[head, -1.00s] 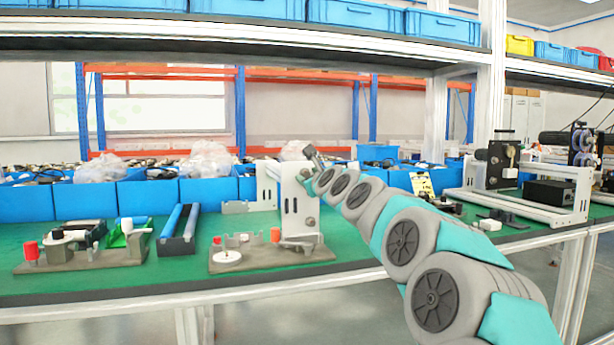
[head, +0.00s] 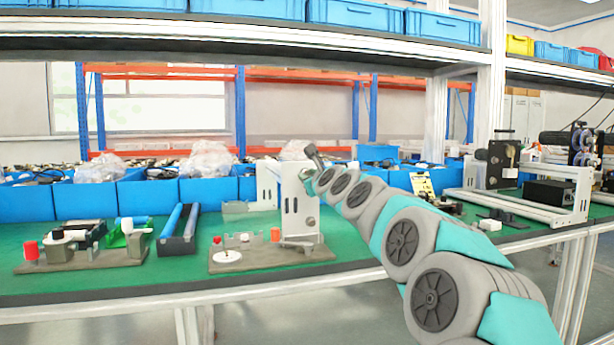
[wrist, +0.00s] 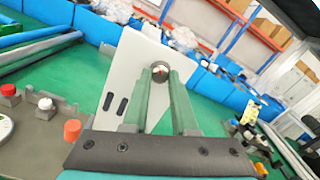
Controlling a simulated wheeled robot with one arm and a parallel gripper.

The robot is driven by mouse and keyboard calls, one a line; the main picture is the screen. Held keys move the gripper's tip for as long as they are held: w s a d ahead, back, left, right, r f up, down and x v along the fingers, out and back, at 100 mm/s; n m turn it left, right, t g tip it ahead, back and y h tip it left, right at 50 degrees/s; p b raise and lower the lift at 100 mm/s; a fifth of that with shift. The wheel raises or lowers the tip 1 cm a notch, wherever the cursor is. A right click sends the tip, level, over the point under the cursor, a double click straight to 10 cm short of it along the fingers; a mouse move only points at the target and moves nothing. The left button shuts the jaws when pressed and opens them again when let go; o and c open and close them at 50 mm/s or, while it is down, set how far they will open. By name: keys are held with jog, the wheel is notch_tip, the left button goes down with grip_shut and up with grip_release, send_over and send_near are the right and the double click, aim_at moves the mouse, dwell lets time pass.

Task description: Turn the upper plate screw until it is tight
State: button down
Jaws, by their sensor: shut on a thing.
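The white upright plate (wrist: 135,75) stands on a fixture on the green bench. It also shows in the head view (head: 290,212), partly hidden by my arm. The upper plate screw (wrist: 160,73) is a round dark head with a reddish centre near the plate's top edge. My gripper (wrist: 162,80) has its two green fingers closing in on the screw head from both sides, shut on it. In the head view my gripper (head: 309,180) is at the plate's upper right; the screw is hidden there.
The fixture base (head: 262,262) carries a red knob (head: 217,240) and a white disc (head: 228,257). A second fixture (head: 90,255) and a blue-railed part (head: 178,230) lie to the left. Blue bins (head: 150,198) line the back. A shelf (head: 250,35) spans overhead.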

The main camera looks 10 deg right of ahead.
jog(key=m, duration=0.5)
jog(key=shift+m, duration=0.3)
jog(key=m, duration=0.3)
jog(key=shift+m, duration=0.4)
jog(key=c, duration=0.8)
grip_release()
jog(key=shift+c, duration=0.2)
jog(key=n+b, duration=0.1)
jog(key=n, duration=0.8)
jog(key=shift+n, duration=0.4)
